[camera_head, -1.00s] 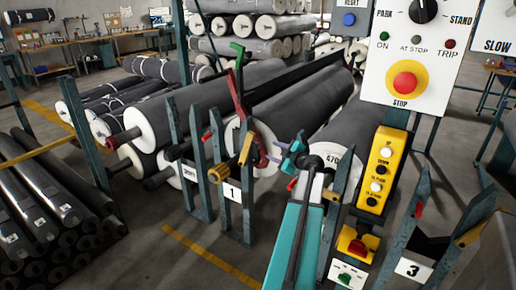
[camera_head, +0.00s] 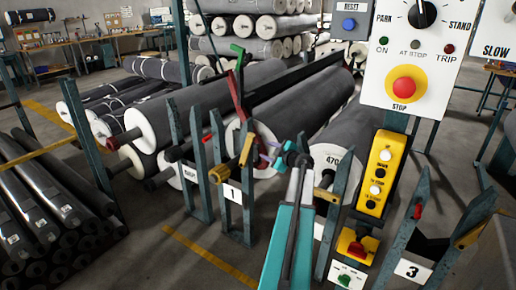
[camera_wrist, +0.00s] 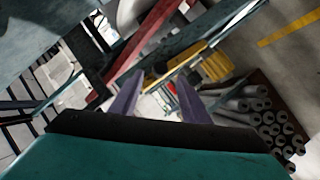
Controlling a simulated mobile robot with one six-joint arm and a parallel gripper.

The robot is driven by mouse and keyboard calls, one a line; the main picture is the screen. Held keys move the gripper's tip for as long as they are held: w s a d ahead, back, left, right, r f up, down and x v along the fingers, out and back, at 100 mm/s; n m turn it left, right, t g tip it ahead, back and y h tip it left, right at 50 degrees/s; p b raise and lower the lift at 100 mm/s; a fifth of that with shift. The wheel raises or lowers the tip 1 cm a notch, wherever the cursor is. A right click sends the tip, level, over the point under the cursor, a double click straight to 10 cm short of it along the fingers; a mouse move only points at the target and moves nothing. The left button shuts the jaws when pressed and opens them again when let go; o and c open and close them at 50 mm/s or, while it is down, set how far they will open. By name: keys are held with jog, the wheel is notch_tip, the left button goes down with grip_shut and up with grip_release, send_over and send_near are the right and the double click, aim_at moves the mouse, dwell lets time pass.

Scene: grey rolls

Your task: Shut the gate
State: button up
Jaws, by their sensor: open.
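The stand marked 1 (camera_head: 232,193) has two dark upright posts. A red bar with a green end (camera_head: 237,85), which looks like the gate, stands raised and tilted at this stand. My gripper (camera_head: 268,153), with purple fingers, is open just right of the yellow cylinder, in front of a roll's white end. In the wrist view, the red bar (camera_wrist: 143,52) runs diagonally beyond the left finger, and the yellow cylinder (camera_wrist: 215,66) lies beyond the right one. The gripper appears empty; whether a finger touches the bar, I cannot tell.
A control panel with a red stop button (camera_head: 403,89) and a yellow push-button box (camera_head: 379,172) stand right of my arm. The stand marked 3 (camera_head: 412,268) is at lower right. Dark rolls (camera_head: 40,195) are stacked at left. Floor is clear at lower middle.

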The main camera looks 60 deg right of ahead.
aim_at(259, 148)
jog(key=shift+p+x, duration=0.8)
jog(key=shift+x, duration=3.55)
jog(key=shift+c, duration=0.2)
grip_shut()
